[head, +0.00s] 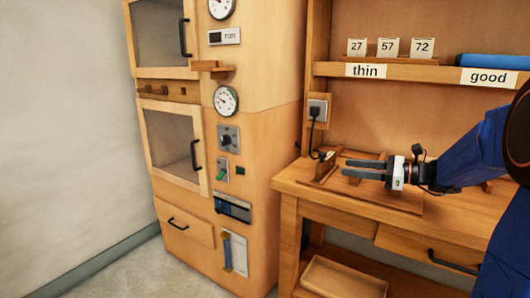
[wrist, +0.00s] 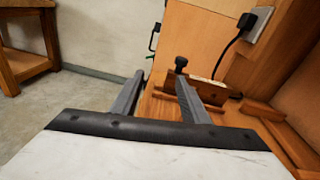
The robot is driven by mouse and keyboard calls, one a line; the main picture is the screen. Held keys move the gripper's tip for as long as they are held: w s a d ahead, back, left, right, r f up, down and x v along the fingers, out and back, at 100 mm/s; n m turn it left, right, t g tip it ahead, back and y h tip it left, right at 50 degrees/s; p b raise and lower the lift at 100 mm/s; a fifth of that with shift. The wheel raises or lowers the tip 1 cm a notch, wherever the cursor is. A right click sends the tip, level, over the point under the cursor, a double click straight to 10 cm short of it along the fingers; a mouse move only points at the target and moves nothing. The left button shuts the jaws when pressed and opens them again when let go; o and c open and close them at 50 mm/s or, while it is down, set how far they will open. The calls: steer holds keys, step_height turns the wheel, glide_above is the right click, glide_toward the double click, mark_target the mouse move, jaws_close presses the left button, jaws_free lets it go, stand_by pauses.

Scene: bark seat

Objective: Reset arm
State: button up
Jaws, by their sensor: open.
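My gripper (head: 364,171) is at the right of the head view, reaching left over the wooden workbench (head: 440,215). Its two grey fingers are apart with nothing between them. In the wrist view my gripper (wrist: 160,92) also shows open and empty, with its fingers pointing away from the camera. Beyond the right finger is a small wooden fixture with a dark knob (wrist: 181,63) on the bench. My blue arm comes in from the right edge of the head view.
A tall wooden cabinet (head: 265,130) with gauges and doors stands left of the bench. A shelf (head: 420,73) above holds number cards (head: 388,47) and a blue roll (head: 495,62). A black plug (head: 315,110) and cord are near the gripper. Floor at left is clear.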

steer(key=s+a+f+n+g+h, duration=0.35)
steer(key=s+a+n, duration=0.2)
steer(key=s, duration=0.45)
steer(key=s+a+f+n+g+h, duration=0.2)
steer(key=s+a+f+n+g, duration=0.25)
steer(key=s, duration=0.55)
steer(key=s+d+f+n+t+h, duration=0.2)
steer(key=s+d+f+n+h, duration=0.1)
steer(key=s+n, duration=0.3)
steer(key=s+d+f+n+t+h, duration=0.1)
steer(key=s+d+f+n+h, duration=0.2)
steer(key=s, duration=0.7)
steer(key=shift+d+f+n+t+h, duration=0.15)
steer(key=shift+d+n+t+h, duration=0.2)
steer(key=shift+n+h, duration=1.45)
steer(key=shift+a+n+y, duration=0.1)
steer(key=shift+n+y, duration=0.3)
steer(key=shift+y, duration=0.05)
steer(key=shift+c, duration=0.2)
